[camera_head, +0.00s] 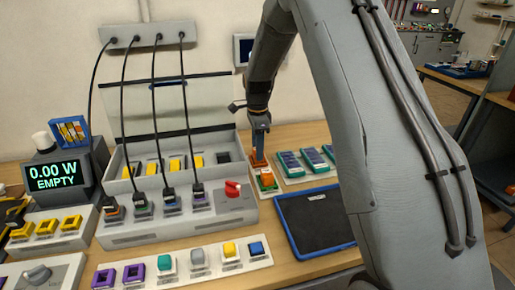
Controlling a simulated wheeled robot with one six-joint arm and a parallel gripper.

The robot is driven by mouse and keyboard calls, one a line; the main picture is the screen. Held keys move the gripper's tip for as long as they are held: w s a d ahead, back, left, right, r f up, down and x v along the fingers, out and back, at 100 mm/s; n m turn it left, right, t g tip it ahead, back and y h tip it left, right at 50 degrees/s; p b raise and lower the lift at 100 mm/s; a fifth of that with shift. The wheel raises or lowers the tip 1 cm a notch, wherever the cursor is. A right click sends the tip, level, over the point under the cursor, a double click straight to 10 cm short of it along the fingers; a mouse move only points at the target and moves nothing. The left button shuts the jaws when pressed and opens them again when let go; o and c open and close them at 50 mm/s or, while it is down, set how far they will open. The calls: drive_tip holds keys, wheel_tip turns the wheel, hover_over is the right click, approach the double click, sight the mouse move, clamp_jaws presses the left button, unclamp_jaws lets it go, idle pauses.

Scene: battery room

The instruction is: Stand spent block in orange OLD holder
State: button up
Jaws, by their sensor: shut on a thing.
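My gripper (259,148) points down behind the right end of the grey charger unit. It is small and partly dark in this view. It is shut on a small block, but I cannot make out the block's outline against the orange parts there. Just below and in front of the gripper stands a small orange holder (267,185) with some green and white on it. I cannot tell whether the held block touches this holder.
The grey charger (228,210) has a raised clear lid, yellow blocks, cables and a red knob. A display (57,177) reads 0.00 W, EMPTY. In front is a strip (210,268) of coloured holders. A dark mat (312,220) is bare. Several teal packs (290,163) lie behind it.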

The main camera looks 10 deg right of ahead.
drive_tip(key=shift+f, duration=0.4)
drive_tip(key=o, duration=0.8)
drive_tip(key=shift+r, duration=0.1)
drive_tip(key=shift+r+p, duration=2.55)
drive_tip(key=shift+r, duration=2.85)
